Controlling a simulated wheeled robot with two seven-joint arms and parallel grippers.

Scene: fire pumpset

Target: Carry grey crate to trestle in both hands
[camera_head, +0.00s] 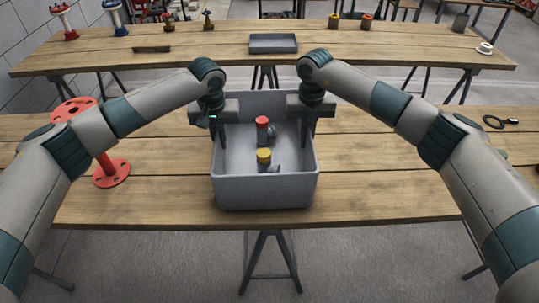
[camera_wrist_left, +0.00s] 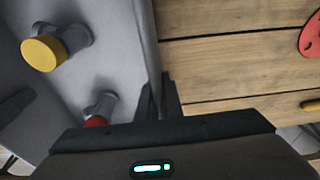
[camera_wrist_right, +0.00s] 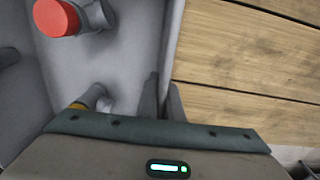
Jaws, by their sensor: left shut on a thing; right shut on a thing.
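The grey crate (camera_head: 266,193) is at the middle of the near trestle table (camera_head: 380,180), close to its front edge. Inside it stand a red-capped fitting (camera_head: 262,128) and a yellow-capped fitting (camera_head: 264,158). My left gripper (camera_head: 216,135) is shut on the crate's left wall, and my right gripper (camera_head: 310,130) is shut on its right wall. In both wrist views the fingers straddle the wall, seen beside the left fingers (camera_wrist_left: 160,98) and the right fingers (camera_wrist_right: 163,100). I cannot tell whether the crate touches the table.
A red flanged pipe (camera_head: 108,170) stands left of the crate. A black ring-shaped tool (camera_head: 497,122) lies at the right. The far trestle table (camera_head: 370,48) holds a shallow grey tray (camera_head: 273,43), a dark bar (camera_head: 151,49), a white ring-shaped piece (camera_head: 485,48) and several fittings along its back.

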